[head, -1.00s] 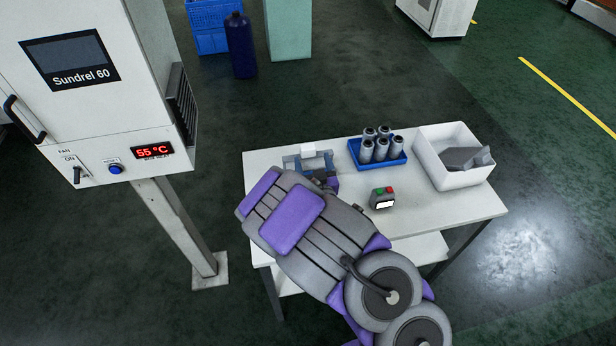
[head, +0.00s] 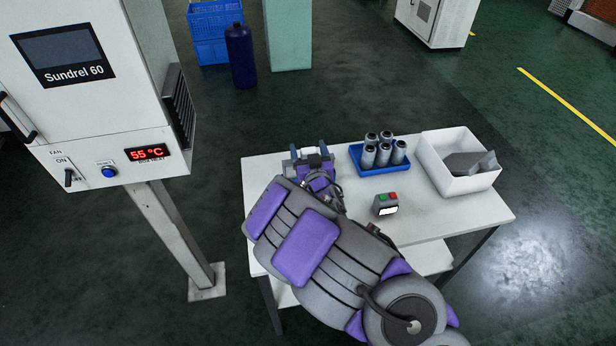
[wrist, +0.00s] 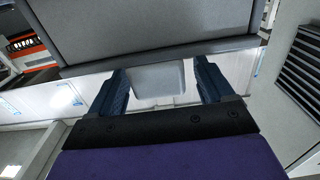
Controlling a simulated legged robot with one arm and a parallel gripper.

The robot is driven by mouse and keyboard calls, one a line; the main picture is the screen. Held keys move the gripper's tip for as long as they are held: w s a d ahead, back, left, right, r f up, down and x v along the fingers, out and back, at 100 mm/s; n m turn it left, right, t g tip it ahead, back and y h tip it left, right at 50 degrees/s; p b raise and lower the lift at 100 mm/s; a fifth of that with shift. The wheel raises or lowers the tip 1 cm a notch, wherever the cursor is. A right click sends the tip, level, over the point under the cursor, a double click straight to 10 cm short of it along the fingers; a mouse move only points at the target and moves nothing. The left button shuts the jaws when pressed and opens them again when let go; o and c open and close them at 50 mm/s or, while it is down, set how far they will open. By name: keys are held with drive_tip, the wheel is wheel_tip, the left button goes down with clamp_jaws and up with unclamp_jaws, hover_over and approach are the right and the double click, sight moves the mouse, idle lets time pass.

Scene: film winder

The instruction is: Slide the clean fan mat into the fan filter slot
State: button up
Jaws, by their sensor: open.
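My gripper (head: 308,151) is over the back left of the white table, with its two blue fingers apart. In the wrist view, my gripper (wrist: 160,78) is open, and a pale rounded piece shows between the fingers. A large grey panel with a dark edge fills the top of that view. I cannot tell whether either is the clean fan mat. The cabinet (head: 82,100) marked Sundrel 60 stands left of my gripper, apart from it. A dark louvred vent (head: 179,108) is on its side. I cannot make out the filter slot itself.
The white table (head: 445,222) holds a blue tray (head: 381,169) of several grey cylinders, a small button box (head: 386,204) and a white bin (head: 468,186) with grey pieces inside. The cabinet's post (head: 175,235) stands left of the table, with open floor between.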

drive_tip(key=shift+x, duration=0.8)
drive_tip(key=shift+c, duration=0.2)
drive_tip(key=c, duration=1.3)
drive_tip(key=shift+r, duration=0.1)
wheel_tip(320, 180, up, 18)
drive_tip(key=p, duration=0.2)
